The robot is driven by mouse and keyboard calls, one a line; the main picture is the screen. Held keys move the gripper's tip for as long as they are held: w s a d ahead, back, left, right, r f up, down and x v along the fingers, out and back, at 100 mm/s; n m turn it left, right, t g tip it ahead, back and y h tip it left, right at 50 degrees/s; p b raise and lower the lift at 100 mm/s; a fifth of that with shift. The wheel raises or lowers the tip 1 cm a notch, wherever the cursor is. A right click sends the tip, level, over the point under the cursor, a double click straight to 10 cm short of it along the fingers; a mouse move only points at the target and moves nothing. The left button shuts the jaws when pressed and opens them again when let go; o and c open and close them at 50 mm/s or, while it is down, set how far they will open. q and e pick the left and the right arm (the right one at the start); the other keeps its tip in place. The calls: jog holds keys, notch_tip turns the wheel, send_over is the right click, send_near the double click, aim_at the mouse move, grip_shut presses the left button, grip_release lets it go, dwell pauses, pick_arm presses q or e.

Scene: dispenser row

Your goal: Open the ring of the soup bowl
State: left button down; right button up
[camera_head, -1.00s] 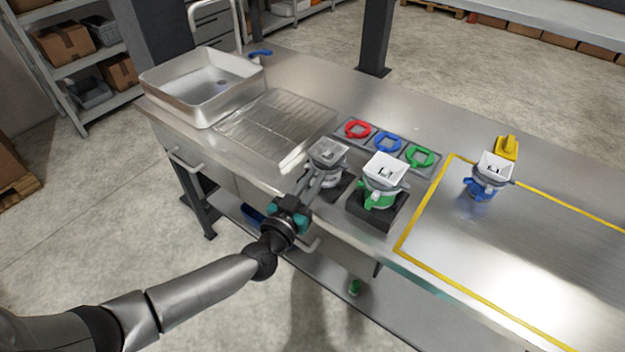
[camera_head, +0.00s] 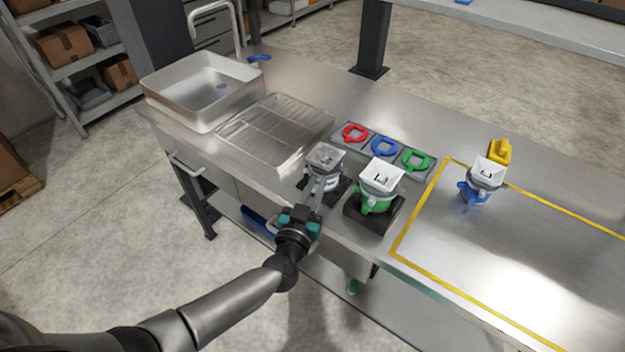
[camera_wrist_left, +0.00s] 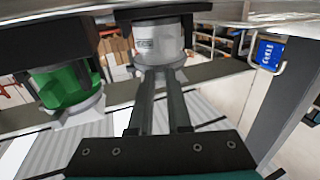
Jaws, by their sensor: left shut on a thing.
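A grey-topped container (camera_head: 326,157) with a pale body stands on a dark base at the left of a short row. I see no plain soup bowl; this container carries a grey ring with a handle. My left gripper (camera_head: 322,183) is shut at the front of it, on the ring's handle. In the left wrist view the two fingers (camera_wrist_left: 160,75) meet the pale ring (camera_wrist_left: 160,55) under the labelled body (camera_wrist_left: 157,40). The grip itself is partly hidden by the fingers. My right gripper is not in view.
A white-topped container with a green ring (camera_head: 376,195) stands close right on a dark base. A blue-ringed one (camera_head: 482,180) stands inside the yellow outline. Red (camera_head: 355,132), blue (camera_head: 384,146) and green (camera_head: 415,160) rings lie behind. A sink basin (camera_head: 205,90) is at left.

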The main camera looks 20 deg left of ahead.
pick_arm(q)
jog(key=shift+d+n+y+p, duration=0.35)
jog(key=shift+n+y, duration=0.1)
jog(key=shift+y, duration=0.25)
jog(key=shift+d+n+y+p, duration=0.35)
jog(key=shift+n+y, duration=0.1)
jog(key=shift+y, duration=0.25)
jog(key=shift+d+n+y, duration=0.3)
jog(key=shift+n+y, duration=0.2)
jog(key=shift+y, duration=0.1)
jog(key=shift+w+d+n+g+y, duration=0.1)
jog(key=shift+d+n+g+y, duration=0.15)
jog(key=shift+y, duration=0.3)
jog(key=shift+d+n+g+y, duration=0.15)
jog(key=shift+n+y, duration=0.2)
jog(key=shift+y, duration=0.2)
jog(key=c, duration=0.8)
grip_release()
jog(key=shift+c, duration=0.2)
